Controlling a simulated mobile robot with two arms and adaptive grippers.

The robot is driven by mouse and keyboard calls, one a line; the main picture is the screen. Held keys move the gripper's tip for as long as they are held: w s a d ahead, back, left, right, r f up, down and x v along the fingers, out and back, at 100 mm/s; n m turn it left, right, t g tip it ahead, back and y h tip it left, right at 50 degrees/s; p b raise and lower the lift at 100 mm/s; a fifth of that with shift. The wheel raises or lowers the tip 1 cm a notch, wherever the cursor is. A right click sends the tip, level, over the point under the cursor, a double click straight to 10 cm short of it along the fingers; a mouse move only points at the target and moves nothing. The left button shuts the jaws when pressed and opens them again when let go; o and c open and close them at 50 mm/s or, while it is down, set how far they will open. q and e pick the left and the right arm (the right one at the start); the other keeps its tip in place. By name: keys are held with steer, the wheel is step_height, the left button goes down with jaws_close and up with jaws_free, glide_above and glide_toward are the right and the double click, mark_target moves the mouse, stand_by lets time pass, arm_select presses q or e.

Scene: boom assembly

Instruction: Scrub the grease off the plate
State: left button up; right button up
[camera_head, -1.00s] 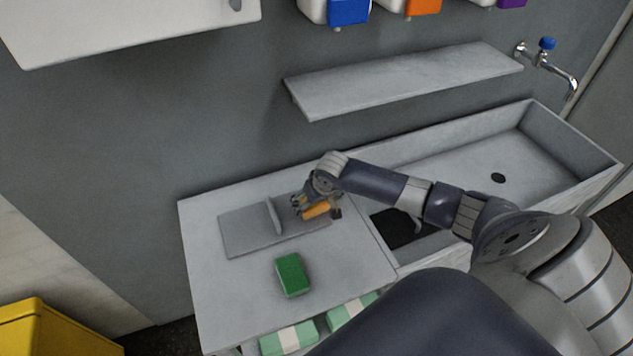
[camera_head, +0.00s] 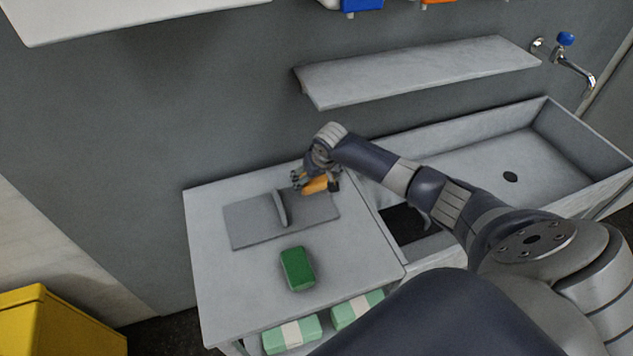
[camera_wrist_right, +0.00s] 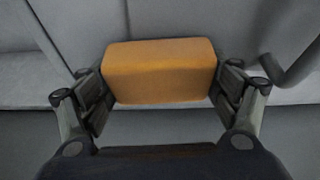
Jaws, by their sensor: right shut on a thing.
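A flat grey plate with an upright fin (camera_head: 250,222) lies on the counter left of the sink. My right gripper (camera_head: 315,182) is shut on an orange sponge (camera_head: 320,185), over the plate's far right part. In the right wrist view the orange sponge (camera_wrist_right: 160,72) sits between the two fingers. I cannot tell whether the sponge touches the plate. A green sponge (camera_head: 297,268) lies on the counter in front of the plate. No grease can be made out. My left gripper is not in view.
The sink (camera_head: 470,160) with a drain is at the right, under a tap (camera_head: 575,68). A wall shelf (camera_head: 420,72) hangs above. Wrapped green packs (camera_head: 292,334) lie below the counter's front edge. A yellow bin (camera_head: 60,325) stands at lower left. The counter's front left is clear.

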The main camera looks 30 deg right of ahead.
steer(key=shift+r, duration=0.15)
step_height(320, 180, up, 4)
steer(key=p, duration=0.5)
steer(key=shift+r, duration=0.95)
steer(key=shift+r, duration=1.55)
